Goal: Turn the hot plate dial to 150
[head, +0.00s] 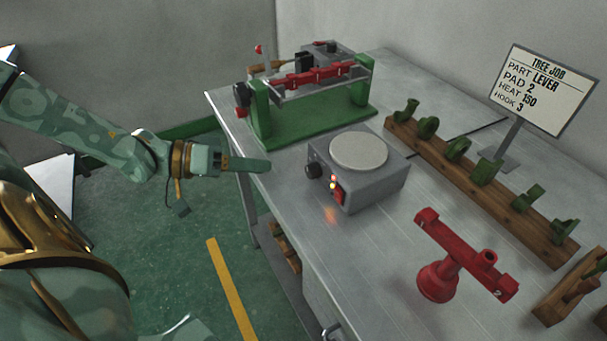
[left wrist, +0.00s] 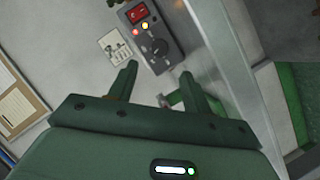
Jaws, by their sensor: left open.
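The hot plate (head: 376,180) is a grey box with a round pale plate (head: 359,151) on top, standing on the metal bench. Its black dial (head: 313,170) is on the front face, left of a red switch and a lit amber lamp (head: 333,186). In the left wrist view the dial (left wrist: 159,48) shows ahead of the fingers, beside the red switch (left wrist: 137,13). The dial's setting is too small to read. My left gripper (head: 268,165) is open and empty, to the left of the dial and apart from it; its two fingers (left wrist: 158,86) show spread. My right gripper is out of view.
A green-based fixture (head: 310,122) with a red bar stands behind the hot plate. A red stand (head: 462,260) numbered 2 is at front right. A wooden rack (head: 480,190) with green pieces runs along the right. A sign (head: 543,90) reads HEAT 150.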

